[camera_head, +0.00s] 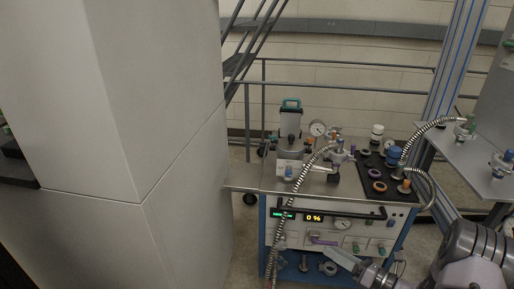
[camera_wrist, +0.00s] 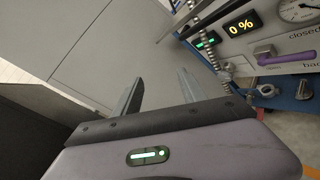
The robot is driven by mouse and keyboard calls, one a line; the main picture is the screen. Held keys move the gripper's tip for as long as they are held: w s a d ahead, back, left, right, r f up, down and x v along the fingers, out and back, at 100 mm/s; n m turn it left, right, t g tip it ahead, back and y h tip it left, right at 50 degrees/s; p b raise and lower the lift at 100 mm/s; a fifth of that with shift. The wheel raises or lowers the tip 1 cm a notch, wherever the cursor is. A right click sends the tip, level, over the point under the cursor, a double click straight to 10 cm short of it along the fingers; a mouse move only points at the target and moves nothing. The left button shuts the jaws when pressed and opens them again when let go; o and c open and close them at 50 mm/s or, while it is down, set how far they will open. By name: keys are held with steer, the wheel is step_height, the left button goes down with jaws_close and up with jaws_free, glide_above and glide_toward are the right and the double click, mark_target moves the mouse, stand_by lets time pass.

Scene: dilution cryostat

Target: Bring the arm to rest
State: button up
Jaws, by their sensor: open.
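My arm (camera_head: 465,255) enters the head view from the lower right and reaches left along the front of the pump cart. My gripper (camera_wrist: 160,88) shows in the wrist view with its two grey fingers apart and nothing between them. In the head view, a pale end piece of the arm is low in front of the cart's panel, near the purple handle (camera_head: 322,240). The purple handle also shows in the wrist view (camera_wrist: 285,56), to the right of the fingers and apart from them.
The cart's panel (camera_head: 345,224) has a display reading 0 % and a gauge. Ribbed hoses (camera_head: 304,185) rise from the cart top (camera_head: 262,183). A large grey cabinet (camera_head: 165,130) stands left. A side shelf (camera_head: 467,157) with fittings is at the right.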

steer(key=s+a+r+n+g+h, duration=0.1)
steer(key=s+a+r+n+g, duration=0.4)
steer(key=a+r+n, duration=0.3)
steer(key=s+a+r+n+g, duration=0.5)
steer(key=s+a+r+n, duration=0.1)
steer(key=a+r+n, duration=0.25)
steer(key=s+r+n+t+h, duration=0.1)
steer(key=s+r+n+h, duration=0.3)
steer(key=s+n, duration=0.3)
steer(key=s+d+r+n+t+h, duration=0.1)
steer(key=s+r+n+t+h, duration=0.1)
steer(key=s+r+n+h, duration=0.2)
steer(key=s+n+h, duration=0.1)
steer(key=s+n, duration=0.2)
steer(key=s, duration=0.2)
steer(key=shift+d, duration=0.25)
steer(key=shift+s, duration=0.1)
